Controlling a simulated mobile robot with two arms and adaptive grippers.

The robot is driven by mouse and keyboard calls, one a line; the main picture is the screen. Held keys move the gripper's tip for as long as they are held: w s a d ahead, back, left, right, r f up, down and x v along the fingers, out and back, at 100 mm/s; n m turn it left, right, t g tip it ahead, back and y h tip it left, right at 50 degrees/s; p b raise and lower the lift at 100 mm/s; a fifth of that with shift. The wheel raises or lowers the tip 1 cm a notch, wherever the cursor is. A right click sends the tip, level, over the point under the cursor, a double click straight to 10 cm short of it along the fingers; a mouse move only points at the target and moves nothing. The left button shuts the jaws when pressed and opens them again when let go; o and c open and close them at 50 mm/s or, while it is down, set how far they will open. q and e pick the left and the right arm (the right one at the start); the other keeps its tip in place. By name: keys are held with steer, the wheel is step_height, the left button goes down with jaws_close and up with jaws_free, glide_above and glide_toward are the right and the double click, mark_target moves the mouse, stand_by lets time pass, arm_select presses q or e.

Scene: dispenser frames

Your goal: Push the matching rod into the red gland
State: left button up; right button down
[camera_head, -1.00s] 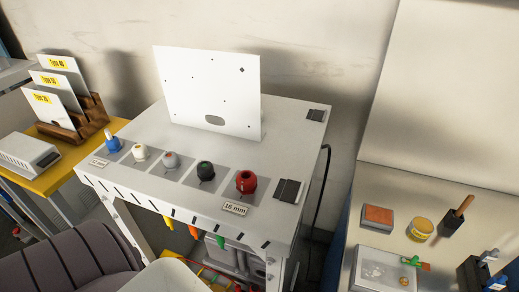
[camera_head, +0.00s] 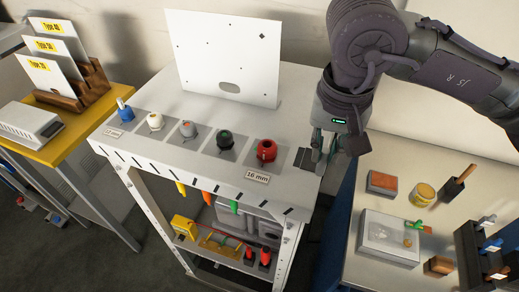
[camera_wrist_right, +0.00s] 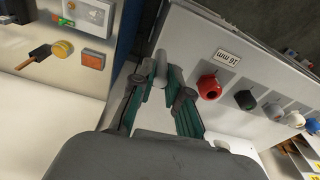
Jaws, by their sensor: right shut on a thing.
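The red gland (camera_head: 266,150) stands at the right end of a row of glands on the white bench, behind the "16 mm" label (camera_head: 257,177). In the right wrist view the red gland (camera_wrist_right: 209,87) is just right of the fingers, apart from them. My right gripper (camera_head: 322,150) points down over the bench's right end, right of the red gland. In the wrist view its fingertips (camera_wrist_right: 161,74) close on a small grey thing (camera_wrist_right: 161,64), mostly hidden; I cannot tell if it is the matching rod. My left gripper is not in view.
Black (camera_head: 225,139), grey (camera_head: 188,130), white (camera_head: 155,122) and blue (camera_head: 124,113) glands continue leftward. A white upright panel (camera_head: 225,60) stands behind them. A side table at right holds a sponge (camera_head: 382,182), a yellow tin (camera_head: 422,194) and a clear-topped box (camera_head: 390,238).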

step_height(320, 180, up, 7)
steer(key=s+a+m, duration=0.1)
steer(key=s+a, duration=0.1)
steer(key=w+a+f, duration=0.2)
steer(key=w+f, duration=0.1)
steer(key=w+a+f, duration=0.5)
steer(key=w+f, duration=0.1)
steer(key=f, duration=0.1)
steer(key=shift+a, duration=0.2)
steer(key=shift+w+f, duration=0.1)
steer(key=shift+f, duration=0.25)
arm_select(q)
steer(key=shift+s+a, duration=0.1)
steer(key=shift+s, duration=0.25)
arm_select(e)
steer(key=shift+f+b, duration=0.1)
steer(key=shift+b, duration=0.2)
steer(key=c, duration=1.2)
jaws_free()
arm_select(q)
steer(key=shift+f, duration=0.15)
arm_select(e)
steer(key=shift+o, duration=0.2)
